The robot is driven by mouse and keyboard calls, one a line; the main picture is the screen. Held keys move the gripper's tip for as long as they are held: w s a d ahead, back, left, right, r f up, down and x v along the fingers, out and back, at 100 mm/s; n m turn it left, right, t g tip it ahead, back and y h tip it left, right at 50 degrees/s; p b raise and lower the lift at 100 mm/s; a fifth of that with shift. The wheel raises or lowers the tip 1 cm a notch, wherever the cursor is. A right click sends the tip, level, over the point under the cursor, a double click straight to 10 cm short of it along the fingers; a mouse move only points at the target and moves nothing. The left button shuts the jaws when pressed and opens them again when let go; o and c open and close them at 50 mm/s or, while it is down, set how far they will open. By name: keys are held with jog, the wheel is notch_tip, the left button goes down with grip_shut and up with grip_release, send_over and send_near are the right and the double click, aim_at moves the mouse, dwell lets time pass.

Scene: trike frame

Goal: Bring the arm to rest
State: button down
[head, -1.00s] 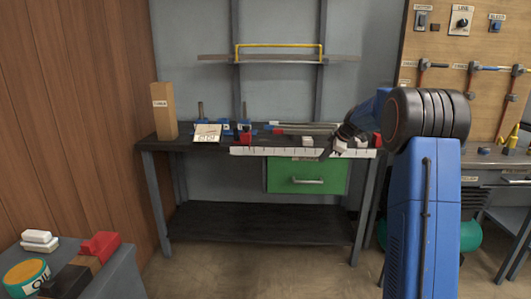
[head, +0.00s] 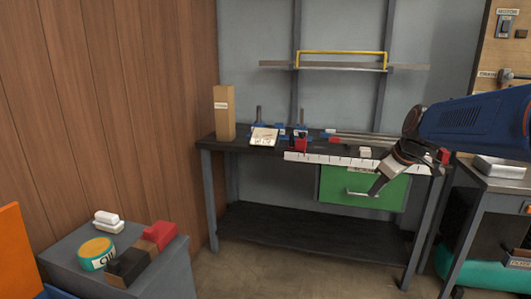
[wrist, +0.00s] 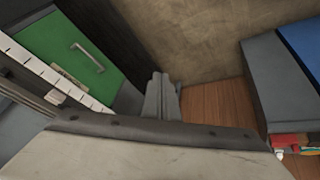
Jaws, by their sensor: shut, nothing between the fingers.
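My gripper (head: 379,185) is shut and empty. In the head view it hangs at the end of my blue arm, in front of the right part of the workbench (head: 225,146), its fingers pointing down and left over the green drawer (head: 338,190). In the wrist view the closed fingers of my gripper (wrist: 161,95) point towards the floor, with the green drawer (wrist: 90,50) to the left.
A tall wooden block (head: 224,115) stands on the bench. Open floor (head: 290,268) lies in front.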

jog(key=s+a+f+m, duration=0.1)
jog(key=s+f+m, duration=0.1)
jog(key=s, duration=0.8)
jog(key=s+a+f+m+h, duration=0.1)
jog(key=s+f, duration=0.4)
jog(key=s, duration=0.6)
jog(key=s+a+f+m+h, duration=0.1)
jog(key=s+a+f+m, duration=0.1)
jog(key=s, duration=0.8)
jog(key=shift+s+a+f+m, duration=0.2)
jog(key=shift+f+m, duration=0.55)
jog(key=shift+m, duration=0.45)
